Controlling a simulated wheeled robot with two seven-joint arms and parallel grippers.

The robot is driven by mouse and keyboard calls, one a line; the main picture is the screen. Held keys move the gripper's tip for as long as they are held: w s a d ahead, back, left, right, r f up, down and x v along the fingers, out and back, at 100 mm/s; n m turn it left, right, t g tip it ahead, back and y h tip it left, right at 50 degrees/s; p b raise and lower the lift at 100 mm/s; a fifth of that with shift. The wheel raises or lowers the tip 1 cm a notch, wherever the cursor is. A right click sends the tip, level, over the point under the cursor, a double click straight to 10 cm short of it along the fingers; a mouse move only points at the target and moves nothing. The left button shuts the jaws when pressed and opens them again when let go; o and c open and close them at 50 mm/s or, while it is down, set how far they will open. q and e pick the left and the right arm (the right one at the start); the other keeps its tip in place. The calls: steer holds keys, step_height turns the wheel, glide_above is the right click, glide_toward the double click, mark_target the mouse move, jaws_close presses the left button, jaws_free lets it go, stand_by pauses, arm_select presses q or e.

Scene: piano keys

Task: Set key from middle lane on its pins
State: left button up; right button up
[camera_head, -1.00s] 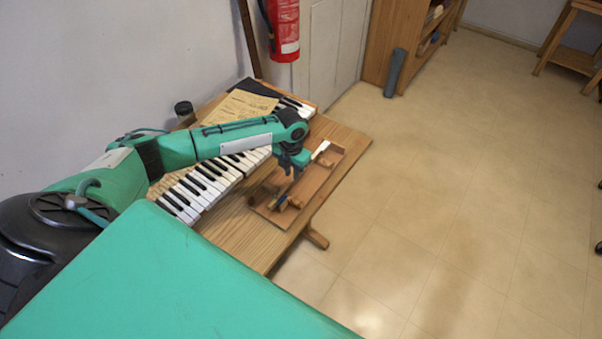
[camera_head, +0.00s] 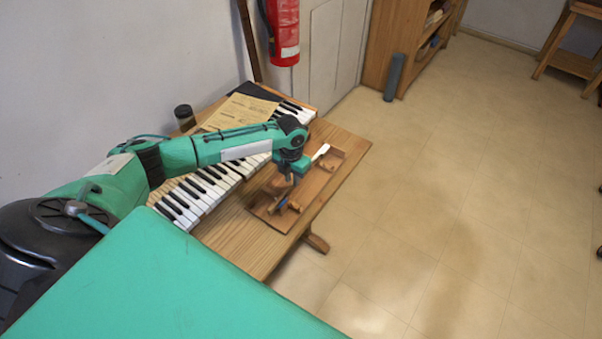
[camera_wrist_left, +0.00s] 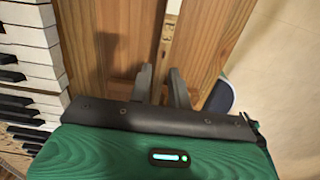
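A key with a white top (camera_head: 321,151) lies in a wooden tray (camera_head: 334,188) at the table's right edge. In the left wrist view, its white end (camera_wrist_left: 173,6) shows at the top, with bare wood below it, running toward my fingers. My left gripper (camera_head: 287,183) points down over the tray's near part. In the wrist view, the fingertips of the left gripper (camera_wrist_left: 160,70) stand apart, with a narrow gap around the line of the key; no contact can be made out. The keyboard (camera_head: 205,187) lies left of the tray. The pins are not discernible. My right gripper is not in view.
The wooden table (camera_head: 240,235) has a bare strip in front of the tray. A paper sheet (camera_head: 238,111) lies across the far keys, and a dark jar (camera_head: 185,117) stands at the back left. Open floor lies to the right.

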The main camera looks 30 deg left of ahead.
arm_select(q)
steer(key=shift+f, duration=0.55)
jaws_close()
